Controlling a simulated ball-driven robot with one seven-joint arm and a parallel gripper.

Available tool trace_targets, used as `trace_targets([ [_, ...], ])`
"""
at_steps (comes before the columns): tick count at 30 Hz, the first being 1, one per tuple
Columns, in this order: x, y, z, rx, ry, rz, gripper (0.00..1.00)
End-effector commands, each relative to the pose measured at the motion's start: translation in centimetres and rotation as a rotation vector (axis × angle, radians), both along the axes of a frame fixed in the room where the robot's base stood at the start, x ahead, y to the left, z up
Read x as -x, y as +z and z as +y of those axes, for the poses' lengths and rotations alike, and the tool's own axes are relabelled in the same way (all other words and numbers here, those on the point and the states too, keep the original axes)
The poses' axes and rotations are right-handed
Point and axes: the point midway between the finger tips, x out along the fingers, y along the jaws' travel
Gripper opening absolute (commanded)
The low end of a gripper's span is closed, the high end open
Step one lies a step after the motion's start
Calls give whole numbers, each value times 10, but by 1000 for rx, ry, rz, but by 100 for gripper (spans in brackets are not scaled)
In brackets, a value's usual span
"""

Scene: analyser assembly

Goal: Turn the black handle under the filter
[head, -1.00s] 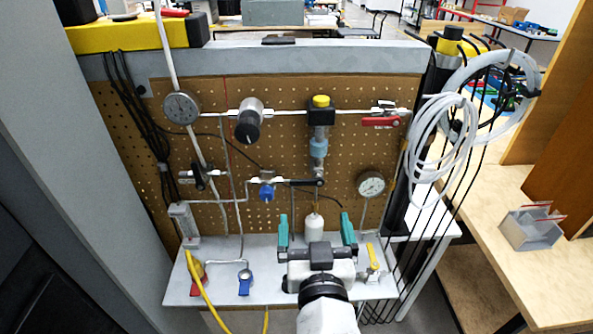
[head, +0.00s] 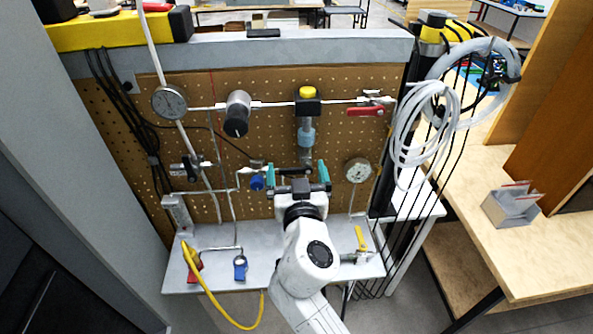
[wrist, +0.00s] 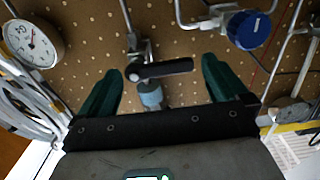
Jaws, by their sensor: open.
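The black handle (wrist: 160,70) lies roughly level between my open fingers in the wrist view, which is turned upside down. The handle shows in the head view (head: 291,170) just above my gripper's body. The filter (head: 306,137), a pale blue cylinder under a yellow-topped black block, stands above the handle; its lower part also shows in the wrist view (wrist: 150,95). My gripper (head: 297,174) has two teal fingers, one on each side of the handle, with a visible gap to each. In the wrist view my gripper (wrist: 162,68) is empty. I cannot tell its exact depth to the handle.
A blue knob (head: 257,182) is left of my gripper and a round gauge (head: 357,171) right of it. A red lever (head: 365,112) and a black regulator knob (head: 237,114) sit higher on the pegboard (head: 270,80). White hose coils (head: 428,120) hang at the right.

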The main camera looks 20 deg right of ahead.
Motion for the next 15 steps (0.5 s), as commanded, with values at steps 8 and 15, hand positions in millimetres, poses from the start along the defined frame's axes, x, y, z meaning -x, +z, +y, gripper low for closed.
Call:
trace_targets([
  [8,0,0,0,0,0,0,89],
  [15,0,0,0,0,0,0,66],
])
